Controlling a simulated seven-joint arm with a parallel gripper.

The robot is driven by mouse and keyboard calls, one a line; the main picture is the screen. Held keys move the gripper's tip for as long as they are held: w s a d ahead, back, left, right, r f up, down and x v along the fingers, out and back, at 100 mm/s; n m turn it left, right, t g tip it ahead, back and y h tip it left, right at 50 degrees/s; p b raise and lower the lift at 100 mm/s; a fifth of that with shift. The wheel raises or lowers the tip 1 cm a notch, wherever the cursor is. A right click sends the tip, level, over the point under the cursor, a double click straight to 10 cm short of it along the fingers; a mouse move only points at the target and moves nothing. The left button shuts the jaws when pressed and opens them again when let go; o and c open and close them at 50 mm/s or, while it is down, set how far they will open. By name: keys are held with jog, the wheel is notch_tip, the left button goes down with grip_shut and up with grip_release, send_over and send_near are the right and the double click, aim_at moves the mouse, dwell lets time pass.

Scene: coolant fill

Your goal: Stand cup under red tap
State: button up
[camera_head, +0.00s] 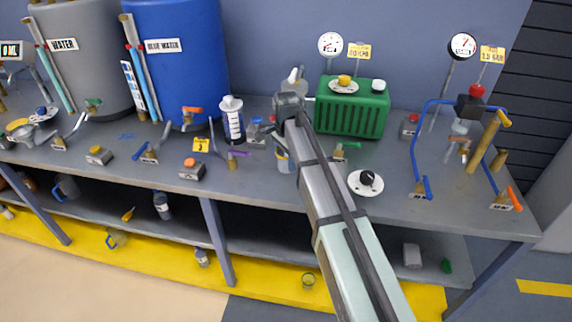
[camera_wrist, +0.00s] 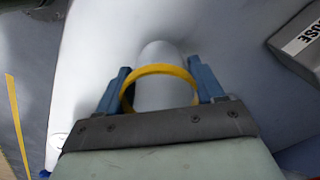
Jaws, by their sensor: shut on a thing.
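My gripper (camera_wrist: 159,72) has its blue fingers on either side of a yellow ring (camera_wrist: 128,88), which looks like the rim or band of the cup. It is shut on it. A pale rounded shape shows through and behind the ring. In the head view the cup (camera_head: 284,163), with a yellow band, shows low beside my arm at the bench, partly hidden by the arm. Whether its base touches the bench is unclear. A tap with an orange-red handle (camera_head: 192,110) is at the blue tank, left of the cup. Another orange-red handled tap (camera_head: 462,140) is at the right.
A white bottle (camera_head: 232,120) stands left of the cup. A green box (camera_head: 352,107) stands behind and right. A grey labelled box (camera_wrist: 300,40) is close in the wrist view.

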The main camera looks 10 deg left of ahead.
jog(key=shift+f, duration=1.25)
jog(key=shift+f, duration=0.15)
jog(key=o, duration=1)
jog(key=shift+o, duration=0.2)
notch_tip(320, 180, up, 12)
jog(key=shift+r, duration=0.15)
jog(key=shift+o, duration=0.3)
